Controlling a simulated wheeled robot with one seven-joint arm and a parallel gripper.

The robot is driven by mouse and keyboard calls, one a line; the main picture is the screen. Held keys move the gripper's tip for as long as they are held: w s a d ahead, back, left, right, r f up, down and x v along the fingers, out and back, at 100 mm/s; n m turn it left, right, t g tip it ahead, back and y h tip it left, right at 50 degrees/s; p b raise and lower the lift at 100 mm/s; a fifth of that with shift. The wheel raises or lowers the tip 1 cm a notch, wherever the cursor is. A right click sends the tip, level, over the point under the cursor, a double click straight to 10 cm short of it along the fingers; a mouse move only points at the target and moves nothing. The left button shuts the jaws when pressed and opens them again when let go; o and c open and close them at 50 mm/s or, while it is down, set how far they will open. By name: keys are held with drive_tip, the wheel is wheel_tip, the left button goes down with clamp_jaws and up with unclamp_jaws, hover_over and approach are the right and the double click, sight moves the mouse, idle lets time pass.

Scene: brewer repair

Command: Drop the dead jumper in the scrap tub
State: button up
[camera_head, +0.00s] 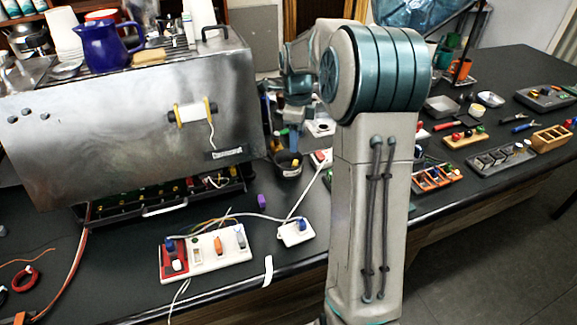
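My gripper (294,128) hangs just above a small dark round tub (287,170), which looks like the scrap tub. My arm comes down in front from the right and hides part of the area around it. A small blue piece shows at the gripper's lower end, but I cannot tell whether it is a held jumper or part of the gripper. Whether the fingers are open or shut is too small to see. A small yellow-orange piece shows at the tub's rim. A small purple block (262,201) lies on the bench left of the tub.
A large metal brewer (110,120) stands left of the tub, with a blue jug (108,45) on top. A white board with coloured plugs (205,252) and a small wired white block (295,233) lie in front. Trays and tools (500,158) fill the right bench.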

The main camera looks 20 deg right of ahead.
drive_tip(key=shift+r, duration=0.15)
wheel_tip(320, 180, up, 14)
drive_tip(key=shift+f, duration=0.2)
idle(0.5)
drive_tip(key=s+a+f+n+t, duration=0.1)
drive_tip(key=s+a+f+n, duration=0.2)
drive_tip(key=s+n, duration=0.5)
drive_tip(key=s+a+f+n+t, duration=0.1)
drive_tip(key=s+a+f+n, duration=0.3)
drive_tip(key=s+n, duration=0.4)
drive_tip(key=s+a+f+n+t, duration=0.1)
drive_tip(key=s+a+f+n, duration=0.3)
drive_tip(key=s+n, duration=0.5)
drive_tip(key=shift+s+a+f, duration=0.2)
drive_tip(key=shift+s+a, duration=0.15)
drive_tip(key=shift+s, duration=0.6)
